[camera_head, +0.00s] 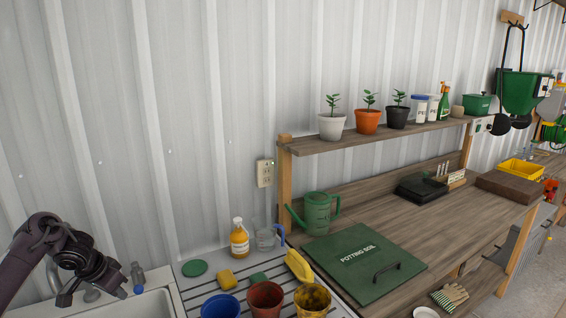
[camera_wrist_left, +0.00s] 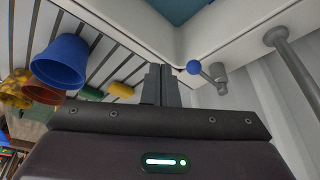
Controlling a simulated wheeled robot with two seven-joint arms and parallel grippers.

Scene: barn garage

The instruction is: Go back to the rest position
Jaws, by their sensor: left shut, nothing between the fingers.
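My left arm comes in from the left edge in the head view, dark and bent. Its gripper (camera_head: 118,288) hangs over the sink, close to the tap. In the left wrist view the two fingers (camera_wrist_left: 161,82) are together, with nothing held between them. The tap (camera_wrist_left: 216,76) with its blue knob stands just beyond the fingertips on the right in that view. My right gripper is not in view.
A white sink (camera_head: 150,302) lies under the left arm. Right of it, a slatted drainer holds a blue pot (camera_head: 221,306), a terracotta pot (camera_head: 265,297), a yellow bottle (camera_head: 240,240) and sponges. A wooden bench (camera_head: 380,220) with a green watering can (camera_head: 318,214) stands beyond.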

